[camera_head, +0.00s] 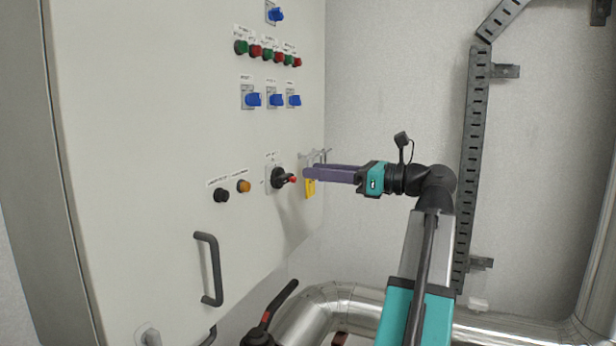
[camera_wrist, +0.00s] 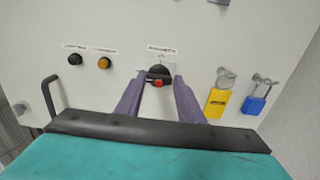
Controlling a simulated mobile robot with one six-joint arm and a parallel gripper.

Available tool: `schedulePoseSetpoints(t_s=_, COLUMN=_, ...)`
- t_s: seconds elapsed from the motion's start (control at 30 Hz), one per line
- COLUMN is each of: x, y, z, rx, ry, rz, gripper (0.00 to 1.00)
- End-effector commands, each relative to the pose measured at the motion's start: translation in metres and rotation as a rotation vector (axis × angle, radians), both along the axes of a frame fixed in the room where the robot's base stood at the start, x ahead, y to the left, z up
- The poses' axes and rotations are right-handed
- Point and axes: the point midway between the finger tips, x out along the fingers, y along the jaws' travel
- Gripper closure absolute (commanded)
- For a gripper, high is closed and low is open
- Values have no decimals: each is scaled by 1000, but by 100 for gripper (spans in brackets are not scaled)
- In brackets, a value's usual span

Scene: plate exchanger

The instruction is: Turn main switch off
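The main switch (camera_head: 281,178) is a black rotary handle with a red tip on a light plate, low on the right part of the white cabinet door. In the wrist view the switch (camera_wrist: 158,74) shows between and beyond my two purple fingers, its red tip toward me. My gripper (camera_head: 308,173) is to the right of the switch in the head view, with its fingers pointing at the cabinet. In the wrist view my gripper (camera_wrist: 156,82) is open, with a gap around the switch. I cannot tell whether either finger touches it.
A door handle (camera_head: 210,268) protrudes below. Pipes (camera_head: 325,310) run underneath.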

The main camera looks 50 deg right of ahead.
Motion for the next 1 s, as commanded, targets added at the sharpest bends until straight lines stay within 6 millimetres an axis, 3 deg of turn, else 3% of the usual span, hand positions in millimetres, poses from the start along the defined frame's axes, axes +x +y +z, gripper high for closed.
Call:
schedulePoseSetpoints(t_s=0.53, x=-64, y=-16, z=-1, rx=0, ry=0, rz=0, gripper=66)
schedulePoseSetpoints(t_s=1.0, x=-74, y=-17, z=0, rx=0, ry=0, rz=4, gripper=66)
